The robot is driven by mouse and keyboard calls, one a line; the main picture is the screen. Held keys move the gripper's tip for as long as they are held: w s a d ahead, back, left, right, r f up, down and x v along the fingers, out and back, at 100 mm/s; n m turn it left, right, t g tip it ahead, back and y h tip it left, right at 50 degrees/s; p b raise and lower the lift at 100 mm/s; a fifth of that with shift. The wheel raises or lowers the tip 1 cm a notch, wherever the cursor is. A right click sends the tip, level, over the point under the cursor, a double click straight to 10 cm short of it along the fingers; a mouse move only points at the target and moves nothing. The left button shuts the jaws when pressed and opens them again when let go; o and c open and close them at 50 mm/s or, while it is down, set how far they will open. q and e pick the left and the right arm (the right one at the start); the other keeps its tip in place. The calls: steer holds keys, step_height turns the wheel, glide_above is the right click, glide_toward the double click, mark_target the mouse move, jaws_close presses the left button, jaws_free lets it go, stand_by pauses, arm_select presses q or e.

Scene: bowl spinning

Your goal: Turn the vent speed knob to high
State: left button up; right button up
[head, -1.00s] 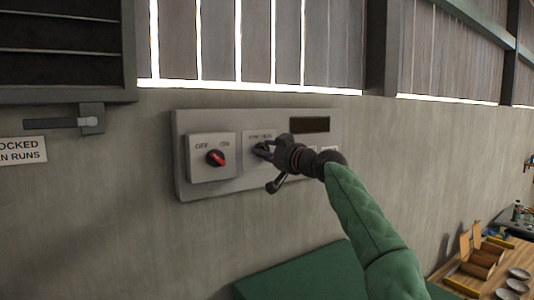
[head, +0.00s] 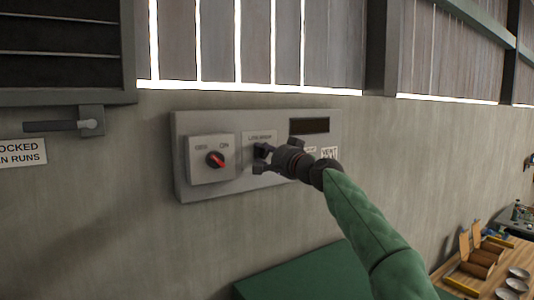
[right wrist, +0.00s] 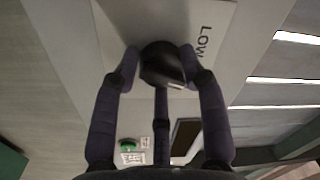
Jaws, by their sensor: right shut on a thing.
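The vent speed knob (right wrist: 160,64) is dark and round and sits on a light plate with the word LOW beside it in the right wrist view. A small pale mark shows at its lower right edge there. In the head view the knob (head: 262,149) is partly hidden by my right gripper (head: 259,160). That gripper's dark fingers (right wrist: 159,66) are shut on the knob from both sides, with another finger below it in the wrist view. The plate's label (head: 260,137) is small; the finger hides part of it in the wrist view. My left gripper is not in view.
The grey control panel (head: 190,124) also carries an OFF/ON switch with a red pointer (head: 216,160) left of the knob and a dark display (head: 309,125). A green button (right wrist: 128,146) shows in the wrist view. A green surface (head: 300,275) lies below.

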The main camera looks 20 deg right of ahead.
steer(key=shift+w+a+f+m, duration=0.15)
steer(key=shift+f+m, duration=0.15)
steer(key=shift+m, duration=0.25)
steer(key=shift+w+a+f+m, duration=0.15)
steer(key=shift+f+m, duration=0.1)
steer(key=shift+m, duration=0.3)
steer(key=o, duration=1)
steer(key=shift+s, duration=0.1)
steer(key=shift+o, duration=0.6)
steer(key=shift+r, duration=0.15)
steer(key=shift+a+r, duration=0.1)
steer(key=shift+r, duration=0.05)
